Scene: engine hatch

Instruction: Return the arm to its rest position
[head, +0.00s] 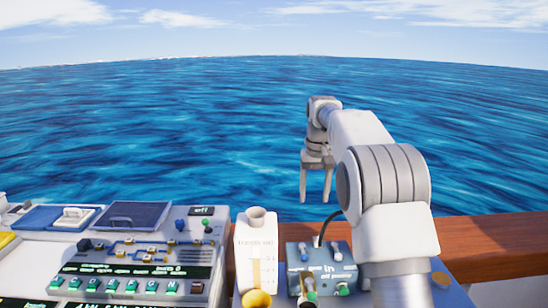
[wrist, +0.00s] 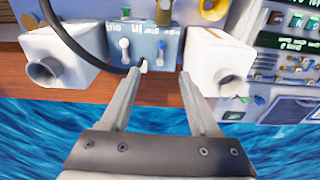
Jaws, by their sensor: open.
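My gripper (head: 315,198) hangs fingers down at the end of my arm, high in the head view with open water behind it. Its two fingers are apart. In the wrist view my gripper (wrist: 159,75) also shows spread fingers with nothing between them. They appear in front of the blue-grey box and the wooden rail. My arm rises from the lower right of the head view and bends over at the elbow toward the water.
A blue-grey switch box (head: 322,268) with a black cable stands beside a white box with a round spout (head: 256,250). A control console (head: 130,255) lies left. The wooden rail (head: 490,243) runs along the water's edge. Space around the gripper looks clear.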

